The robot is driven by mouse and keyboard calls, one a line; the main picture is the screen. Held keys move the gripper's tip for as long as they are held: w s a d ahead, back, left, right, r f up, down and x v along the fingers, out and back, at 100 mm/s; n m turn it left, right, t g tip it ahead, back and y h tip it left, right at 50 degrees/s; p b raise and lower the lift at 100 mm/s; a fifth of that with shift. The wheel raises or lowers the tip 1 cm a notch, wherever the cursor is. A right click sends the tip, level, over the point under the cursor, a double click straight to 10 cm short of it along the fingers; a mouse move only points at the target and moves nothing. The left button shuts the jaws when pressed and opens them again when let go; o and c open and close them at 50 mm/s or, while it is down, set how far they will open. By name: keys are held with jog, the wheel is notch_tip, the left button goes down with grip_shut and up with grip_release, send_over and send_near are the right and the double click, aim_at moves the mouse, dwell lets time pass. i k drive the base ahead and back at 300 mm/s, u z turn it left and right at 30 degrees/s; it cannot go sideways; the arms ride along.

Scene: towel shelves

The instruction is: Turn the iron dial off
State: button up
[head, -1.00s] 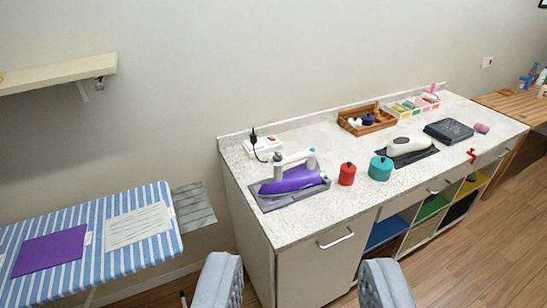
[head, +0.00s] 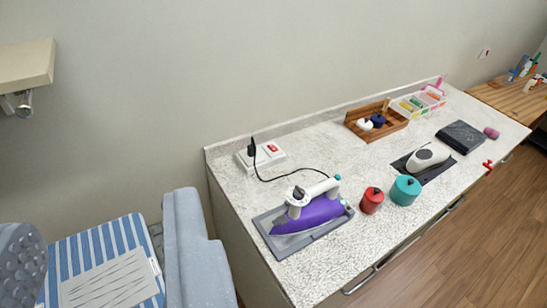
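A purple and white iron (head: 308,210) lies on a grey tray (head: 268,226) at the near left end of the speckled counter. A dark knob, likely its dial (head: 298,193), shows at the left end of the white handle; its setting is too small to read. A black cord runs from the iron to a white wall-side socket box (head: 262,156) with red switches.
A red canister (head: 371,201) and a teal canister (head: 405,190) stand right of the iron. Beyond are a white device (head: 428,158), a wooden tray (head: 366,113) and a dark folded cloth (head: 461,137).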

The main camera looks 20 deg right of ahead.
aim_at(299, 193)
jog(key=z, duration=0.4)
jog(key=i, duration=1.05)
jog(key=z, duration=0.7)
